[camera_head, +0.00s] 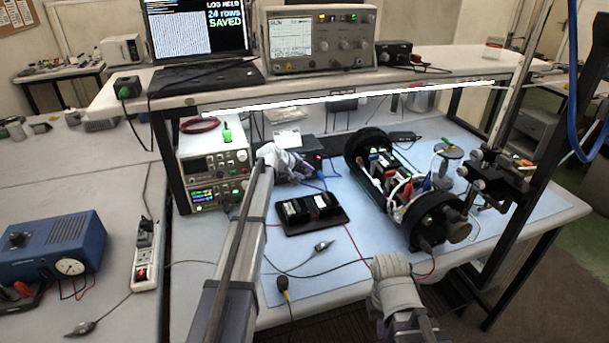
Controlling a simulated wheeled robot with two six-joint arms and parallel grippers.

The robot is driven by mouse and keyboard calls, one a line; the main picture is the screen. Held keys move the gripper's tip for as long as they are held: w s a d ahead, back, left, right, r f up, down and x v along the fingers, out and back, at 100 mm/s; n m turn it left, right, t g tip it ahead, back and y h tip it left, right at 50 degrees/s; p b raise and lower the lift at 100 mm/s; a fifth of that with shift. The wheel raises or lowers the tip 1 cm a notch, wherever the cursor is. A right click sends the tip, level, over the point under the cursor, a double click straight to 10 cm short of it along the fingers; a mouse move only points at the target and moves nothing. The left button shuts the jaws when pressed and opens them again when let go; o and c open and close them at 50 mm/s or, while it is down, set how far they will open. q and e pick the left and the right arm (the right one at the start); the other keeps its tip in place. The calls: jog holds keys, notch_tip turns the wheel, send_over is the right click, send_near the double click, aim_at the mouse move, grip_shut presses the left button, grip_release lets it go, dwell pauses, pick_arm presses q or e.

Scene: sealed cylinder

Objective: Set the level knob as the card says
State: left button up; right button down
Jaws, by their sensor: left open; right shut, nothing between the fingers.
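No knob carries a label I can read as level. A bench instrument (320,38) with a lit screen and several knobs stands on the raised shelf. Two stacked units (214,165) with lit displays and small knobs stand below the shelf. A white card or sheet (287,139) lies at the back of the bench; its text is too small to read. My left gripper (305,168) is open above the blue mat, right of the stacked units, touching no knob. My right gripper (391,266) is shut and empty at the mat's front; its fingertips are hard to make out.
An opened cylinder (431,213) with wiring lies on the blue mat (350,270), beside a black tray (312,227) with dark modules. A blue box (50,245) with a dial and a power strip (146,262) sit left. Loose cables cross the mat's front.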

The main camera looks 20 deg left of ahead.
pick_arm(q)
jog(key=shift+c, duration=0.2)
grip_shut()
jog(key=shift+r, duration=0.1)
